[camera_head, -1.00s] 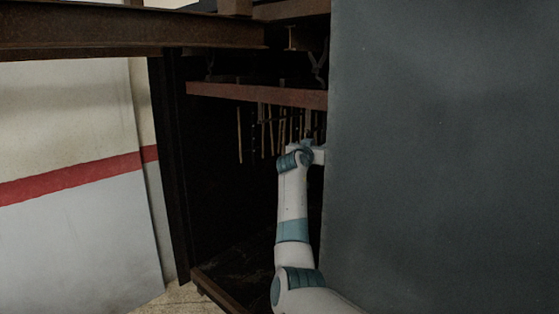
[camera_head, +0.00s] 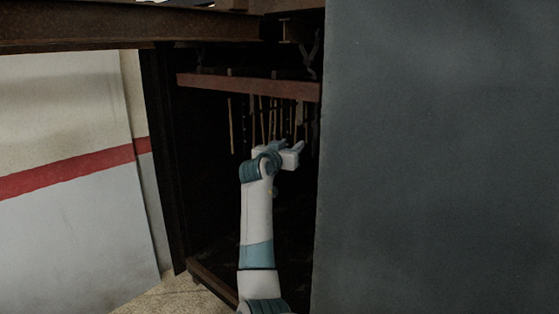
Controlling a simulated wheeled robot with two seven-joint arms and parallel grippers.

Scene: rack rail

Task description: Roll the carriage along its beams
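A long red-brown bar (camera_head: 245,86), which looks like part of the carriage, hangs below dark rusty beams (camera_head: 130,27). Several thin pale rods (camera_head: 253,120) hang down behind and below it. A dark hook or link (camera_head: 313,58) shows above its right end. My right gripper (camera_head: 299,147) is below the bar's right part, in front of the rods and apart from the bar as far as I can see. Its fingers are small and dim, so I cannot tell whether they are open. My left gripper is not in view.
A large dark grey panel (camera_head: 440,160) fills the right side, close to my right arm. A dark upright post (camera_head: 165,160) stands left of the opening, with a low rail (camera_head: 210,283) at its foot. A white wall with a red stripe (camera_head: 70,178) is at left.

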